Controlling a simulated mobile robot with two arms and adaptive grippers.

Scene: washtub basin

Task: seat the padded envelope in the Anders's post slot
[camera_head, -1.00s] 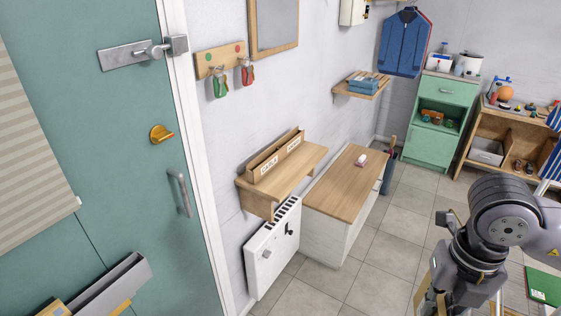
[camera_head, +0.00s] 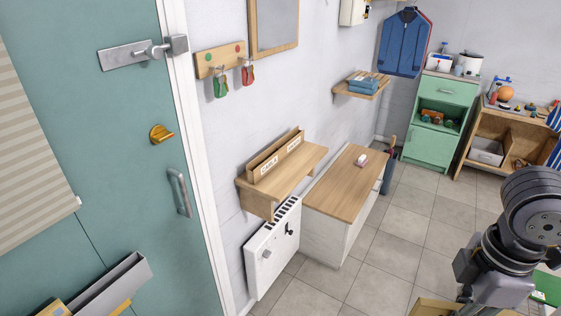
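A wooden letter rack (camera_head: 275,157) with two small white labels on its front stands on a wooden wall shelf (camera_head: 300,178); the label text is too small to read surely. I cannot make out which slot is Anders's. No padded envelope can be identified for sure. A tan flat piece (camera_head: 432,307) shows at the bottom edge, below my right arm, and is mostly cut off. My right arm's dark links fill the lower right, but its gripper is out of view. My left gripper is not in view.
A white radiator (camera_head: 270,250) hangs below the shelf, beside a white cabinet with a wooden top (camera_head: 345,185). A grey tray (camera_head: 100,285) is on the teal door (camera_head: 110,180). The tiled floor (camera_head: 400,250) is clear in the middle. A green cabinet (camera_head: 440,115) stands at the back.

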